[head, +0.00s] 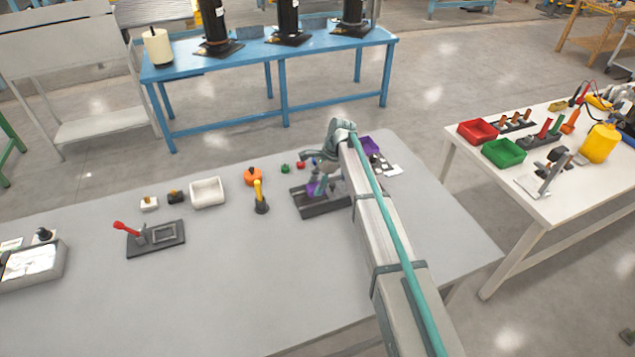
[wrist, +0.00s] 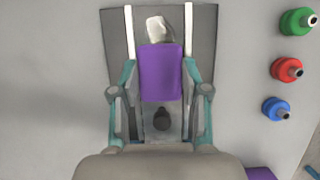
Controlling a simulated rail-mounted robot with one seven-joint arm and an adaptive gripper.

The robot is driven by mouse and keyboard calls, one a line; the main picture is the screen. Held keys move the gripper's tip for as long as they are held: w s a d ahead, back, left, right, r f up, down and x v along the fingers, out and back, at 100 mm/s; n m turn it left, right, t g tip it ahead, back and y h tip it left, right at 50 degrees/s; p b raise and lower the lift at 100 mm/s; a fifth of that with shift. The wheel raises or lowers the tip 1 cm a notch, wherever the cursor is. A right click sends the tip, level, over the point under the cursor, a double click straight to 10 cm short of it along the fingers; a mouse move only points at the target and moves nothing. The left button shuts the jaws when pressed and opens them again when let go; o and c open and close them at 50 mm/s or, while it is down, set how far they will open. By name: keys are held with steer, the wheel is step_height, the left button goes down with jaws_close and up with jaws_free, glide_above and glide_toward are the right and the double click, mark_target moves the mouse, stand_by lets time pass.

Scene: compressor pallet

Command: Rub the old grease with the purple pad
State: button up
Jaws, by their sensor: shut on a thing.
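The purple pad (wrist: 160,72) sits between the two fingers of my gripper (wrist: 160,82) in the wrist view, and my gripper is shut on it. The pad lies over a dark grey fixture (wrist: 118,35) with two pale rails; I cannot tell whether it touches the surface. A pale block (wrist: 157,28) shows just beyond the pad. A dark round knob (wrist: 162,119) is on the near side of the pad. In the head view the fixture (head: 328,208) is partly hidden by my arm, with purple showing above it. I cannot make out the old grease.
Red, green and blue fittings (wrist: 286,69) stand to the right of the fixture. In the head view, a yellow-topped tool (head: 259,197), an orange item (head: 253,176) and a white bin (head: 207,192) stand to the left. A purple tray (head: 370,146) lies behind my arm. The front of the grey table (head: 240,280) is clear.

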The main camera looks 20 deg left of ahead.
mark_target(310, 188)
step_height(310, 188, down, 2)
steer(key=shift+f+b, duration=0.15)
steer(key=shift+b, duration=0.25)
steer(key=shift+s+a+f, duration=0.15)
steer(key=shift+s+a, duration=0.75)
steer(key=shift+a, duration=0.3)
steer(key=shift+c, duration=0.5)
steer(key=shift+s+a+b, duration=0.25)
steer(key=shift+s+a, duration=0.3)
steer(key=shift+a, duration=0.2)
steer(key=shift+s+a+b, duration=0.25)
steer(key=shift+s+a, duration=0.3)
steer(key=shift+a, duration=0.2)
steer(key=shift+w+d+p, duration=0.15)
steer(key=shift+w+d, duration=0.5)
steer(key=shift+d, duration=0.25)
steer(key=shift+w+d+p, duration=0.15)
steer(key=shift+w+d, duration=0.5)
steer(key=shift+d, duration=0.2)
steer(key=shift+w+d+p, duration=0.15)
steer(key=shift+w+d, duration=0.5)
steer(key=shift+d, duration=0.25)
steer(key=shift+w+d+r, duration=0.1)
steer(key=shift+d+r, duration=0.05)
steer(key=shift+r, duration=0.15)
steer(key=shift+r+p, duration=2.05)
steer(key=shift+r, duration=1.8)
